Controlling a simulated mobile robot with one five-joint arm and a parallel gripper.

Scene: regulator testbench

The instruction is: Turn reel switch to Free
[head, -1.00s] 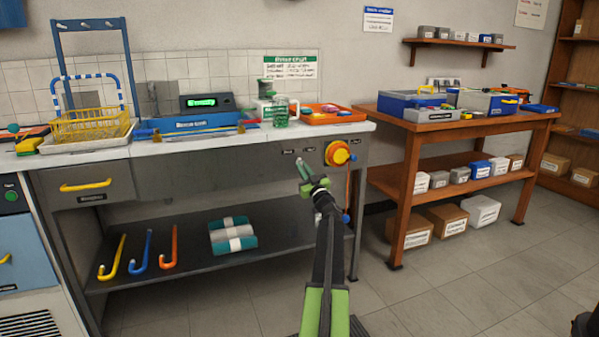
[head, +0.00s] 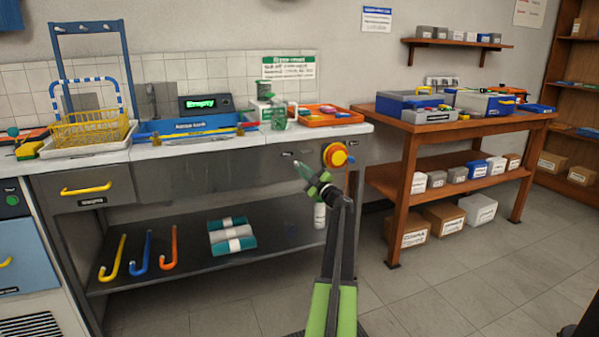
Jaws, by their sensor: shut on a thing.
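My gripper (head: 302,170) is at the front panel (head: 225,172) of the workbench, left of the large orange-yellow knob (head: 337,156) and apart from it. The gripper is shut on a small part at the panel, which I take to be the reel switch. The fingers hide it, so its pointing direction cannot be told. A small label (head: 287,154) sits on the panel just up and left of the fingertips, too small to read.
The lower shelf holds colored hooks (head: 168,248) and a white bottle (head: 320,215). A wooden table (head: 410,165) stands right; the floor between is open.

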